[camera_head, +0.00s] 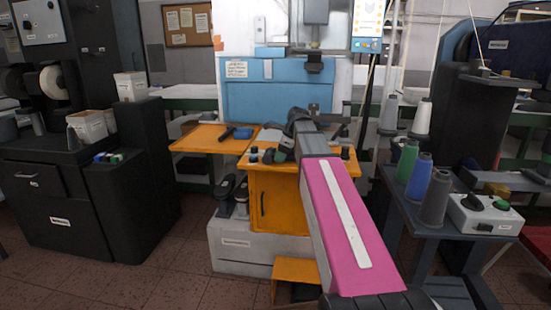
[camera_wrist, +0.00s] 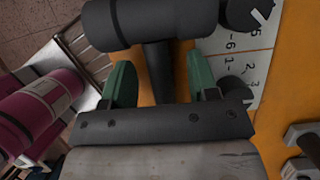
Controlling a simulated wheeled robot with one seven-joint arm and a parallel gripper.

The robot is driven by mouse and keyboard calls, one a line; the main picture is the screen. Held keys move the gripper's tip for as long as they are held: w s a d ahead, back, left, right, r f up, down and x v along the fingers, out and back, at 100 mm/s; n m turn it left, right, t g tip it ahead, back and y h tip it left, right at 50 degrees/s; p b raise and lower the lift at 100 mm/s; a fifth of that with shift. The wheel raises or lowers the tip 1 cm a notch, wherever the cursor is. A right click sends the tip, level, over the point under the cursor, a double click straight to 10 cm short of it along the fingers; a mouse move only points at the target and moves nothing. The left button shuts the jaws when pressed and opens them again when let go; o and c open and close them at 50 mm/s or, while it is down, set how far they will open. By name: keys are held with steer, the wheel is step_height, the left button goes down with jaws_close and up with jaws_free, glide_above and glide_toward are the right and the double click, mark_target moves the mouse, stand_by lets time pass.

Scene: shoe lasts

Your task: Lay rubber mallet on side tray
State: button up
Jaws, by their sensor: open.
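In the wrist view, a dark grey mallet-like tool has a thick cylindrical head (camera_wrist: 150,22) and a narrower handle (camera_wrist: 160,75). My gripper (camera_wrist: 160,88) is open, with one green finger on each side of the handle and visible gaps between. The handle's lower end is hidden behind the gripper body. In the head view, my gripper (camera_head: 281,150) is low over the orange bench top, and my arm hides much of that area. The orange side tray (camera_head: 192,141) extends to the left of the bench, with a blue-and-black tool (camera_head: 240,132) on it.
The wrist view shows a white numbered sheet (camera_wrist: 248,65) and metal parts (camera_wrist: 300,168) nearby. Thread cones (camera_head: 407,160) stand on the right-hand table. The tray's left part is clear.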

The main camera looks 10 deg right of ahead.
jaws_close()
steer(key=shift+r, duration=0.1)
